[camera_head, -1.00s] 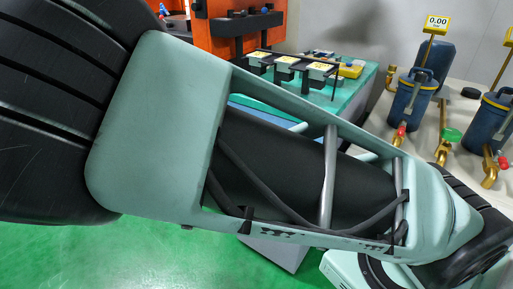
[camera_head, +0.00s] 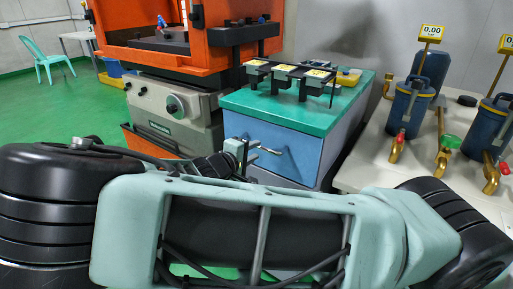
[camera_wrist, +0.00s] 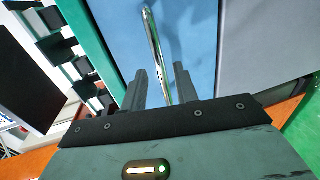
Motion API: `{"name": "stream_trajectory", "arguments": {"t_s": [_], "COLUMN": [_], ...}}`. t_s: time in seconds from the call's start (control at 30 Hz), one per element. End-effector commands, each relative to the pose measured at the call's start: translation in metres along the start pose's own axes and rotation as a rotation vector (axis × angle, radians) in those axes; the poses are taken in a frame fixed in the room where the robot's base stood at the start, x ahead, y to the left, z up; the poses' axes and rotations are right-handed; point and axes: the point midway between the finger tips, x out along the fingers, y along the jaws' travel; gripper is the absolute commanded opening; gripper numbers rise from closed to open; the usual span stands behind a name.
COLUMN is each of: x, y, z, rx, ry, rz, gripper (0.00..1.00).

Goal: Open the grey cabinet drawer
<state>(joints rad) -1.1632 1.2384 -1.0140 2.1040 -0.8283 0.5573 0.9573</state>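The cabinet (camera_head: 240,101) has a teal top and a blue-grey drawer front (camera_head: 288,147). The blue drawer front also fills the upper middle of the wrist view (camera_wrist: 195,35), with a long shiny bar handle (camera_wrist: 153,45) on it. My gripper (camera_head: 262,152) is in front of the drawer front in the head view. In the wrist view its two fingers (camera_wrist: 160,80) are apart, with the handle's lower end showing between them. The gripper is open; I cannot tell whether either finger touches the handle. The drawer looks shut.
An orange machine (camera_head: 115,45) with a grey lower body (camera_head: 155,107) stands left of the cabinet. A black rack with several yellow-labelled blocks (camera_head: 285,72) is on the cabinet top. A pale table (camera_head: 370,155) with blue canisters (camera_head: 408,107) stands to the right. Green floor (camera_head: 60,105) is open at left.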

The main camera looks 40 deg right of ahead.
Motion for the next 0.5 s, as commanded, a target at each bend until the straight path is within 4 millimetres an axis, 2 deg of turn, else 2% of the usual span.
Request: {"name": "stream_trajectory", "arguments": {"t_s": [0.03,0.2,0.5], "x": [0.011,0.034,0.045], "y": [0.000,0.000,0.000], "z": [0.001,0.000,0.000], "rx": [-0.001,-0.001,0.000], "ry": [-0.004,-0.002,0.000], "rz": [0.003,0.001,0.000], "gripper": [0.30,0.30,0.30]}}
